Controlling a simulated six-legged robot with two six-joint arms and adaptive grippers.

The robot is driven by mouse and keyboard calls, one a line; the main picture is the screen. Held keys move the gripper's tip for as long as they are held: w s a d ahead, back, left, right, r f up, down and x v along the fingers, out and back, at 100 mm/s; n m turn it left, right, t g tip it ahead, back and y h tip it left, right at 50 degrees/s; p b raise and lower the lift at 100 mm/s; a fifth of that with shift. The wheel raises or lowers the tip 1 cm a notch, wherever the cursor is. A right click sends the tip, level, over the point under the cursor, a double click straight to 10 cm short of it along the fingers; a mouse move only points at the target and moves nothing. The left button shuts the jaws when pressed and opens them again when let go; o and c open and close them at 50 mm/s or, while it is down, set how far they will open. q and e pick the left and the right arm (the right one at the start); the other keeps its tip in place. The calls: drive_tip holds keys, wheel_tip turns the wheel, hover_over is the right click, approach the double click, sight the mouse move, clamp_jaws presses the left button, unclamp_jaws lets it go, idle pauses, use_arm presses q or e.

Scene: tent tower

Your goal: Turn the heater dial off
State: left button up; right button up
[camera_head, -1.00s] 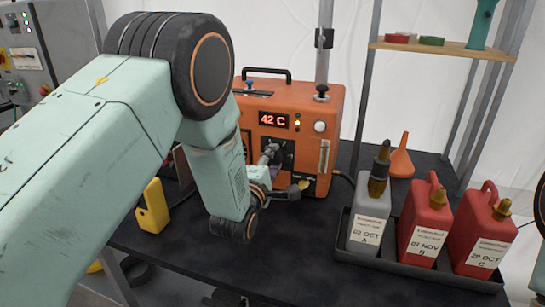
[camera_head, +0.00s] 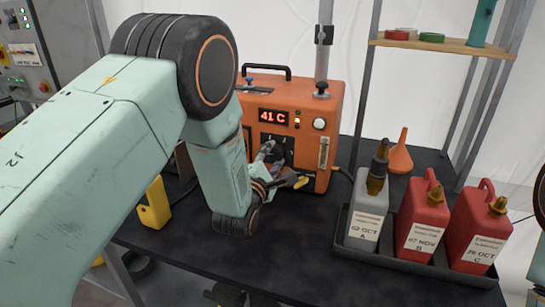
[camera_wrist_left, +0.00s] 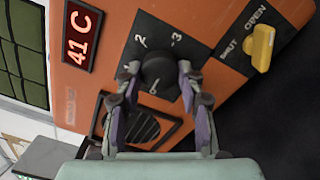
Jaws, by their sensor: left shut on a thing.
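The orange heater (camera_head: 320,105) stands on the dark table, and its red display reads 41 C. Its black dial (camera_wrist_left: 158,73) sits on a black plate marked with numbers, 2 and 3 among them, in the left wrist view. My left gripper (camera_wrist_left: 160,85) is shut on the dial, one finger on each side of it. In the head view my left gripper (camera_head: 272,158) is at the heater's front and partly hides the dial. A yellow valve handle (camera_wrist_left: 263,48) sits beside the words SHUT and OPEN. My right gripper is not in view.
A grey can (camera_head: 367,213) and two red cans (camera_head: 422,215) stand in a black tray at the right. An orange funnel (camera_head: 400,158) stands behind them. The table's front middle is clear.

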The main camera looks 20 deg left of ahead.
use_arm(q)
drive_tip(key=shift+w+r, duration=0.1)
drive_tip(key=shift+r, duration=0.05)
drive_tip(key=o, duration=1.2)
drive_tip(key=s, duration=1.2)
drive_tip(key=shift+s+a+f, duration=0.1)
drive_tip(key=shift+f, duration=0.15)
